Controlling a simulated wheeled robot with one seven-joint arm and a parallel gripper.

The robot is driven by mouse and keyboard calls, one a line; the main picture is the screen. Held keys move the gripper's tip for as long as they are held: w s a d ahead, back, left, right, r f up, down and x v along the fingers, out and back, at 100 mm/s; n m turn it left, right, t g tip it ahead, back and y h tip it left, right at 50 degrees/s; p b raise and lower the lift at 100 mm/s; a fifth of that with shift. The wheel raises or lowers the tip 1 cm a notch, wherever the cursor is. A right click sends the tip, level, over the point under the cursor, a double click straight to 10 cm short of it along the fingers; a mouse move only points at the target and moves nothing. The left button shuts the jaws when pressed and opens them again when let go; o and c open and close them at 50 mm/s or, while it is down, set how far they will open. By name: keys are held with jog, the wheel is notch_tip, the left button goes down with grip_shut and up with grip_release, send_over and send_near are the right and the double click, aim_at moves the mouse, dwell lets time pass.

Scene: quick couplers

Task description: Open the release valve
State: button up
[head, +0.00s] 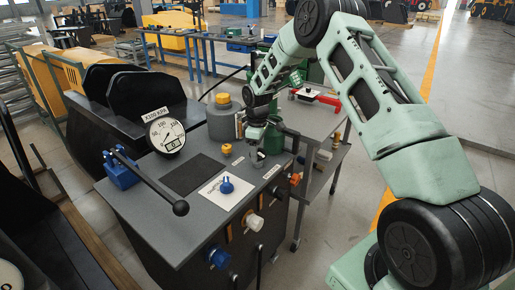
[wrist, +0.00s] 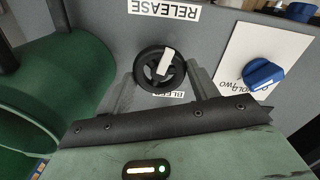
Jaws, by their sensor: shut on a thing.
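The release valve is a small black handwheel with a white pointer bar (wrist: 166,64). In the wrist view it sits on the grey panel between a RELEASE label (wrist: 163,9) and a second label partly hidden by my gripper. My gripper (wrist: 160,78) has one finger on each side of the wheel and is shut on it. In the head view my gripper (head: 257,158) is low over the right back of the console top, by a white label (head: 272,171).
A blue knob (wrist: 263,74) stands on a white card close to the wheel. The console (head: 150,215) also bears a round gauge (head: 167,134), a black lever with a ball end (head: 180,207) and a yellow knob (head: 227,149). A green cylinder (wrist: 60,85) stands close beside my gripper.

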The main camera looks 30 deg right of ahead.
jog(key=shift+n+p, duration=0.3)
jog(key=shift+n, duration=1.3)
jog(key=o, duration=1)
notch_tip(320, 180, up, 18)
jog(key=shift+f+b, duration=0.25)
jog(key=shift+b, duration=0.6)
jog(key=shift+a, duration=0.1)
